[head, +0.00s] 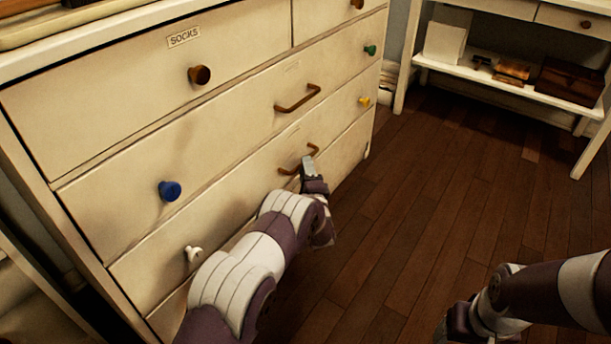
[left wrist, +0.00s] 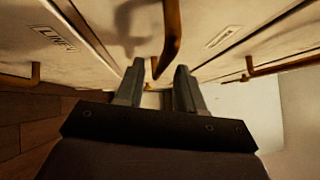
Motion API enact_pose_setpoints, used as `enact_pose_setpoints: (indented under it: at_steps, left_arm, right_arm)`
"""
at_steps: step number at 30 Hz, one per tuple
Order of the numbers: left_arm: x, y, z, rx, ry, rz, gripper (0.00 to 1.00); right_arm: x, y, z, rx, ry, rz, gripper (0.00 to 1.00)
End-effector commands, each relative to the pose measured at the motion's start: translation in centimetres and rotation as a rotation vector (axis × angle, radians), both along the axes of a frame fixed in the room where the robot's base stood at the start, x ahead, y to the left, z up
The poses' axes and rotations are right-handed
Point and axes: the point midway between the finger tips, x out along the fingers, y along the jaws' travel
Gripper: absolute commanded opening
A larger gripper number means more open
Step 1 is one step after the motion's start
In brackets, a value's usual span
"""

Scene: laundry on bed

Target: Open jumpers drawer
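The dresser (head: 120,110) has several cream drawers, all appearing closed. Only the SOCKS label (head: 184,37) reads clearly in the head view; I cannot read a jumpers label. My left gripper (head: 308,166) is at the brown bar handle (head: 287,170) of the third drawer row down. In the left wrist view the fingers (left wrist: 158,88) are apart, with a brown handle (left wrist: 171,35) reaching down toward the gap between them. Contact is not clear. My right gripper (head: 462,325) is low at the right, cut by the frame edge, its fingers unclear.
Another bar handle (head: 298,98) and a blue knob (head: 169,190) are on the row above. A white knob (head: 193,254) is left of my left gripper. Wooden floor (head: 430,190) is clear to the right. A white shelf table (head: 497,75) stands at the back right.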

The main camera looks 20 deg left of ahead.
Motion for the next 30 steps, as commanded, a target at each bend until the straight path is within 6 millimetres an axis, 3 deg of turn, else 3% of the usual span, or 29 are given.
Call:
enact_pose_setpoints:
  at_steps: [3,12,15,16,25,30]
  left_arm:
    - [1.1,0.5,0.0,-0.001,-0.002,0.000,0.38]
    - [1.4,0.6,0.3,-0.001,0.001,-0.001,0.38]
    - [1.4,0.6,0.3,-0.001,0.001,-0.001,0.05]
    - [1.4,0.6,0.3,-0.001,0.001,-0.001,0.00]
    - [1.2,0.0,0.4,-0.001,0.001,-0.003,0.00]
    - [0.2,-2.7,0.5,-0.001,0.004,-0.005,0.00]
  right_arm:
    - [0.0,0.0,-1.0,0.000,0.000,0.000,0.74]
    - [0.0,0.0,-0.9,0.000,-0.001,0.000,0.74]
    - [0.0,0.0,-0.9,0.000,-0.001,0.000,0.74]
    - [0.0,0.0,-0.9,0.000,-0.001,0.000,0.74]
    - [0.0,0.0,-0.7,0.000,-0.001,0.000,0.74]
    - [0.0,0.0,0.3,0.000,0.000,0.000,0.74]
